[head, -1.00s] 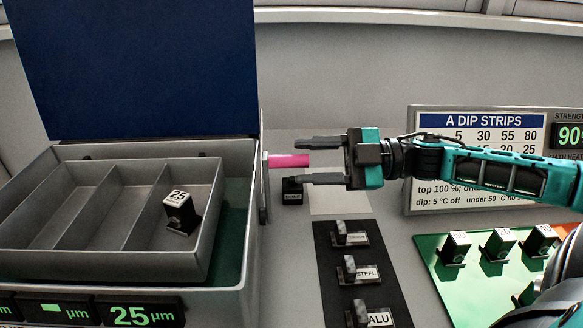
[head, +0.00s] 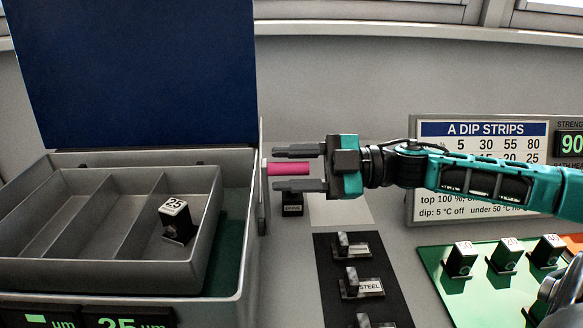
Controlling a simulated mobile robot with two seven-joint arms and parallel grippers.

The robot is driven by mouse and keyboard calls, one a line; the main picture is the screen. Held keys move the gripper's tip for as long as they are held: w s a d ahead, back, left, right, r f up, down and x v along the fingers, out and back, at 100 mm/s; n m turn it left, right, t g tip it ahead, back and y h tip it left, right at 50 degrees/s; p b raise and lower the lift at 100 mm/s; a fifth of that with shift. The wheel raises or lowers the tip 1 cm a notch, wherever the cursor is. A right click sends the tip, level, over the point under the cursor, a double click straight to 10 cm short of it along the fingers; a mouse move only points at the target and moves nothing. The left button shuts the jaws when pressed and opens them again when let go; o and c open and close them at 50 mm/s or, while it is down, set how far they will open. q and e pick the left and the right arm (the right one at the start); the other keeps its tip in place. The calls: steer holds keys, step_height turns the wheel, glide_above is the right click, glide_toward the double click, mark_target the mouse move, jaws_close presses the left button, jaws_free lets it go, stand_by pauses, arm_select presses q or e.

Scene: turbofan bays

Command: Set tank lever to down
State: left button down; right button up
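The tank lever has a pink handle (head: 288,169) that sticks out to the right from the right side of the grey tank (head: 246,200). The handle points level towards my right gripper. My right gripper (head: 298,168) is open, with one finger above the handle and one below it in the picture. I cannot tell whether either finger touches the handle. The handle's pivot is partly hidden at the tank's side. My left gripper is not in view.
A grey tray (head: 125,275) with a block marked 25 (head: 176,221) sits in the tank, under a raised dark blue lid (head: 140,75). A black strip (head: 330,285) with several small pieces lies in front. A green board (head: 455,300) with blocks and a sign (head: 480,128) stand right.

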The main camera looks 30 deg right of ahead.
jaws_close()
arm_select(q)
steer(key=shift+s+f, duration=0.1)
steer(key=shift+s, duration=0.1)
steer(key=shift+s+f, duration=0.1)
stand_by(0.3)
